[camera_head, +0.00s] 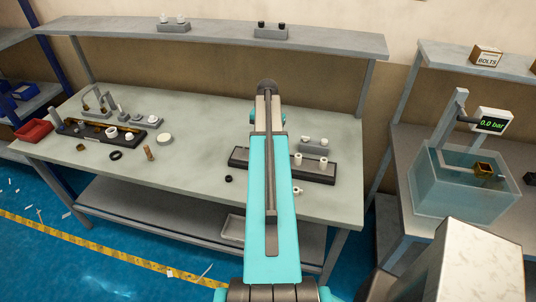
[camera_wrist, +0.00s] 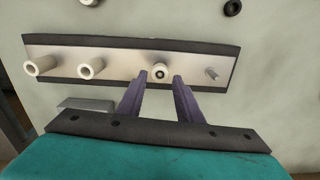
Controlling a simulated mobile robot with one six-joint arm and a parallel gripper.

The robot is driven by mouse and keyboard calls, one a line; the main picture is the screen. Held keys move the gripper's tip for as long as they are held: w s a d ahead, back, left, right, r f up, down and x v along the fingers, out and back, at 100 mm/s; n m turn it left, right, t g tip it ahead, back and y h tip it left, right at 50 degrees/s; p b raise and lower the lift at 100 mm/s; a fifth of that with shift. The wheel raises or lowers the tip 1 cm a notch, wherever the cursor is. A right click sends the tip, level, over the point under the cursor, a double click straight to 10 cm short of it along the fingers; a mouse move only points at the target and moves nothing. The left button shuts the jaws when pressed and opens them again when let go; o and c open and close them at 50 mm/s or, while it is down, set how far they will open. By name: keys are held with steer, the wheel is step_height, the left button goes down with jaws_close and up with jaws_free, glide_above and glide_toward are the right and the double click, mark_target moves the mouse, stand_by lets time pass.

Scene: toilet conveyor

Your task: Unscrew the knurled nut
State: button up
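A dark rail with a pale face (camera_wrist: 125,62) carries a row of parts in the wrist view. A white round piece with a dark centre (camera_wrist: 160,71), perhaps the knurled nut, sits on it; knurling is too fine to make out. My gripper (camera_wrist: 158,77) is open, with one finger on each side of this piece; I cannot tell whether they touch it. Two white cylinders (camera_wrist: 40,66) (camera_wrist: 92,68) stand to the left and a thin bare stud (camera_wrist: 212,74) to the right. In the head view my arm hides my gripper and the middle of the rail (camera_head: 240,158).
A black ring (camera_head: 229,179) and a small white part (camera_head: 297,190) lie on the bench in front of the rail. A grey block (camera_head: 313,144) stands behind it. Left are a parts tray (camera_head: 78,128) and a red bin (camera_head: 34,131). A water tank (camera_head: 460,195) stands right.

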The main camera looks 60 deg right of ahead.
steer(key=shift+f, duration=0.15)
steer(key=shift+f+b, duration=0.75)
steer(key=shift+f, duration=0.6)
jaws_close()
steer(key=shift+n, duration=0.3)
steer(key=shift+n, duration=2.3)
